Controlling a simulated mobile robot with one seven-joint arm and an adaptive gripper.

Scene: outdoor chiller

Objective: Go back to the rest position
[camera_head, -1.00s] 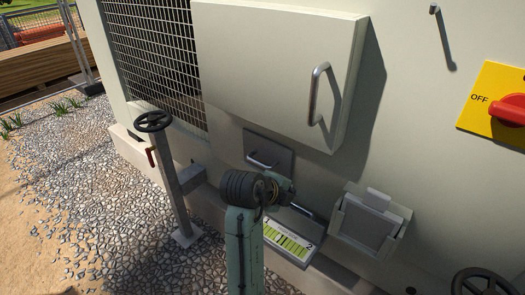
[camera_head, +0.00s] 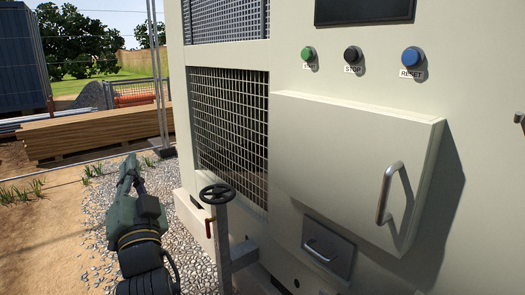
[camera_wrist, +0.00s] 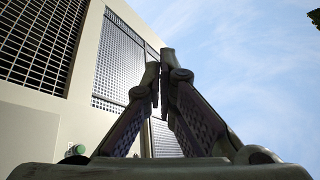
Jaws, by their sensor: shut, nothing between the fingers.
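My gripper (camera_wrist: 160,75) shows in the wrist view with its two fingers together at the tips and nothing between them. Behind it are the chiller's pale wall and blue sky. In the head view my arm rises at the lower left over the gravel, left of the handwheel post. My gripper is hard to make out there at the arm's far end. It looks clear of the chiller wall and touches nothing that I can see.
A black handwheel (camera_head: 217,194) on a grey post stands right of my arm. The chiller carries a mesh grille (camera_head: 232,130), a large cover with a handle (camera_head: 388,194), a small drawer (camera_head: 327,248) and several buttons.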

